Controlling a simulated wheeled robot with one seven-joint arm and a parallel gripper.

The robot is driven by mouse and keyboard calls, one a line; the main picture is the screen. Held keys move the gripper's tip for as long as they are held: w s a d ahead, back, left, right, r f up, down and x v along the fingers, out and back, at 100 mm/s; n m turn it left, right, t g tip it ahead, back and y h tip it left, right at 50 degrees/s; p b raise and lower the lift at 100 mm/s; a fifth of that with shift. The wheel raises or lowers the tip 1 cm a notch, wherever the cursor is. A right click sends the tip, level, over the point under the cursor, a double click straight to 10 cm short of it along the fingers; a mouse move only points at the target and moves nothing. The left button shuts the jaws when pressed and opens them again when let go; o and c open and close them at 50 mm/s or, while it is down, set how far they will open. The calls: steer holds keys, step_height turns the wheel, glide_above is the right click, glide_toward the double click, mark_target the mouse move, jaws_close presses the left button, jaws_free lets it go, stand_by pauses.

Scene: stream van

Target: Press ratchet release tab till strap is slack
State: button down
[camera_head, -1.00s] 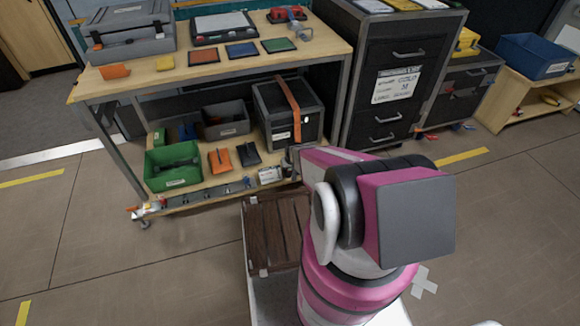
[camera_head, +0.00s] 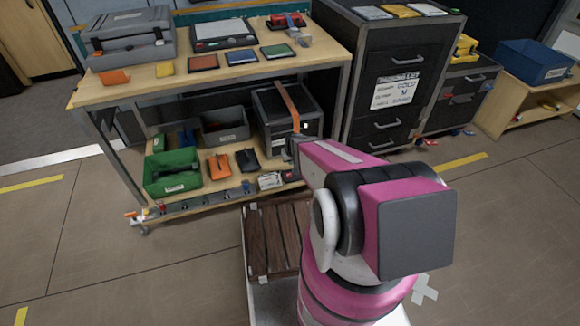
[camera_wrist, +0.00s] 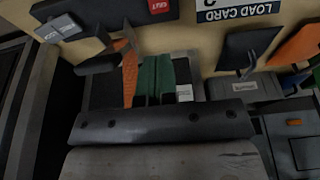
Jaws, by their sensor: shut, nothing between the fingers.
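The orange strap (camera_head: 288,100) runs over the black case (camera_head: 270,104) on the lower shelf of the workbench. Its lower end is hidden behind my gripper (camera_head: 291,150) and arm in the head view. In the wrist view the strap (camera_wrist: 130,78) runs beside my gripper (camera_wrist: 158,60), whose green fingers are shut together and empty. Dark pieces that look like the ratchet (camera_wrist: 98,62) lie across the strap, just left of and beyond the fingertips. I cannot make out the release tab, whether the fingers touch the ratchet, or how tight the strap is.
A load card (camera_head: 270,181) lies on the shelf front. A green bin (camera_head: 172,172), a grey bin (camera_head: 225,125) and orange and black pouches stand left of the case. The black drawer cabinet (camera_head: 385,85) stands close on the right. The upper shelf (camera_head: 140,78) overhangs the case.

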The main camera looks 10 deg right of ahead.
steer(key=shift+v, duration=1)
